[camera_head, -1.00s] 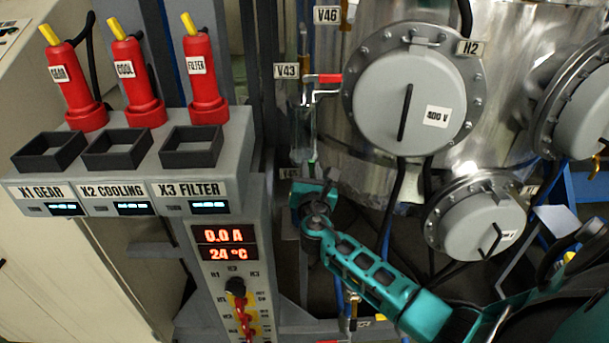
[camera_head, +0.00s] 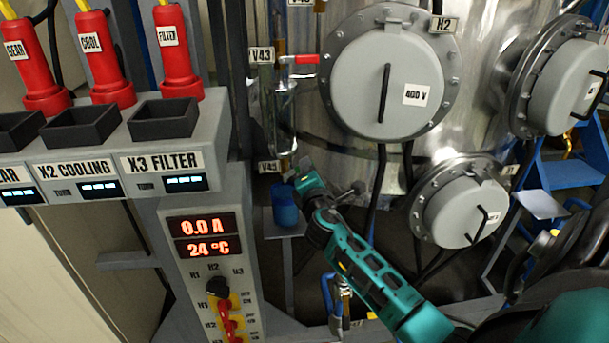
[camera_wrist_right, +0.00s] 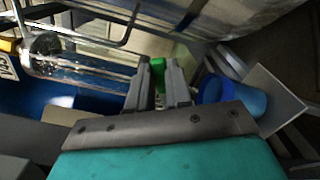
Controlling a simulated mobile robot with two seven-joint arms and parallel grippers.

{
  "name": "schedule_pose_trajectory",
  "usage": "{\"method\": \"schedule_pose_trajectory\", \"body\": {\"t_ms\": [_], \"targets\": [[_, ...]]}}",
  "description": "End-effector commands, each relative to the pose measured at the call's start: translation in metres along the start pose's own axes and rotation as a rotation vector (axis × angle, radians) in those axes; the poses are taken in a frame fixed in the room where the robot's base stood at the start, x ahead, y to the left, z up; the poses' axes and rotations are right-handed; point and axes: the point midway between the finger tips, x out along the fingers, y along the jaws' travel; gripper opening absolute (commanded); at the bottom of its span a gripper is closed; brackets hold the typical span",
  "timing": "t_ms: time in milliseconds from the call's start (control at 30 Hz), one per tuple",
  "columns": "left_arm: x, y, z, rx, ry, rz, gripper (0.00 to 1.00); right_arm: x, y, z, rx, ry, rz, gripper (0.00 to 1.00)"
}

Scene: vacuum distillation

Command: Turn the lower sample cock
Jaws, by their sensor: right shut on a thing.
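The sample glass (camera_head: 285,115) stands upright in front of the steel vessel, with a red-handled upper cock (camera_head: 299,59) at its top. The lower sample cock sits at its foot; my right gripper (camera_head: 296,170) covers most of it in the head view. In the right wrist view a green handle (camera_wrist_right: 158,72) shows between the two grey fingers of my right gripper (camera_wrist_right: 160,80), which are shut on it. The glass tube (camera_wrist_right: 85,70) lies left of the fingers there. My left gripper is not in view.
A blue cup (camera_head: 286,206) stands on a small shelf just below and left of my right gripper; it also shows right of the fingers in the wrist view (camera_wrist_right: 232,96). The control box (camera_head: 165,150) with red plugs is at left. Round flanges (camera_head: 388,85) are at right.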

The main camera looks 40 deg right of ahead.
Motion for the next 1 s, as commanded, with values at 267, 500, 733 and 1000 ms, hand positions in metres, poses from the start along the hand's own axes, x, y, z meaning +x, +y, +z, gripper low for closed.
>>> {"method": "schedule_pose_trajectory", "body": {"t_ms": [267, 500, 733, 1000], "targets": [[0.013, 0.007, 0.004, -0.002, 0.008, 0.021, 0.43, 0.000, -0.018, -0.004, 0.242, 0.000, -0.001, 0.00], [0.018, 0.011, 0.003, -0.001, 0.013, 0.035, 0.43, 0.000, -0.026, -0.006, 0.393, 0.001, -0.002, 0.00], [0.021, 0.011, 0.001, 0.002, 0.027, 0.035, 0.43, 0.000, -0.029, -0.007, 0.471, 0.000, -0.002, 0.00], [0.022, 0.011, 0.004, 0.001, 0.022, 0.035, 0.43, 0.000, -0.029, -0.008, 0.500, 0.000, -0.003, 0.00]]}}
